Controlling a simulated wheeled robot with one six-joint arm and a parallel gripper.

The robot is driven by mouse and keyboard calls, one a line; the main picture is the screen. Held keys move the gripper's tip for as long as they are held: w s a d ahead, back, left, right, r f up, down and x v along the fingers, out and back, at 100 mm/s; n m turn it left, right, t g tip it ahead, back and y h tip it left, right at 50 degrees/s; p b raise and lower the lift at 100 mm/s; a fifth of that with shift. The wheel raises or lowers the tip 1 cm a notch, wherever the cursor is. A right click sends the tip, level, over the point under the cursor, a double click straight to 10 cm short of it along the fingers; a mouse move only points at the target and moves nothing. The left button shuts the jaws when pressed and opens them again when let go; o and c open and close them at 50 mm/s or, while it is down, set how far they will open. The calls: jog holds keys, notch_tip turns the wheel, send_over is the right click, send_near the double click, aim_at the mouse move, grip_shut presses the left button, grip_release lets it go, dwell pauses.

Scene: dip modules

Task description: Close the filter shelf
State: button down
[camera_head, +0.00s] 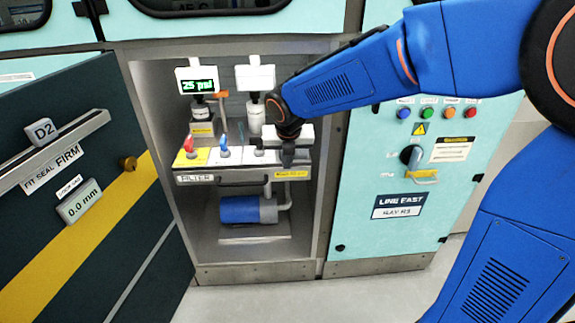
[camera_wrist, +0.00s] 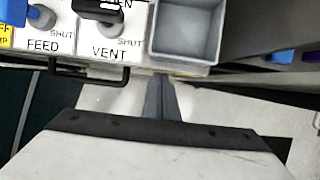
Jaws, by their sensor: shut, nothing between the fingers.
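The filter shelf (camera_head: 195,179) sits inside the open cabinet, with a "FILTER" label and a dark bar handle (camera_head: 243,179) on its front. It seems to stick out somewhat; how far I cannot tell. Its top carries a red valve (camera_head: 189,144), a blue valve (camera_head: 223,141) and a dark one beside it. My gripper (camera_head: 288,160) is at the shelf's front right. In the wrist view its fingers (camera_wrist: 163,98) are shut and empty, by the front edge below a grey bin (camera_wrist: 187,30), right of the handle (camera_wrist: 85,84). Contact with the shelf cannot be told.
The dark cabinet door (camera_head: 90,215) stands open at left. A blue cylinder (camera_head: 248,210) lies below the shelf. A gauge reading 25 psi (camera_head: 197,80) stands behind. At right is a closed panel (camera_head: 385,225) with several coloured buttons. The floor in front is clear.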

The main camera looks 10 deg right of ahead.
jog(key=shift+w, duration=0.15)
jog(key=shift+w+d, duration=0.1)
jog(key=shift+w, duration=2.3)
jog(key=shift+s, duration=0.15)
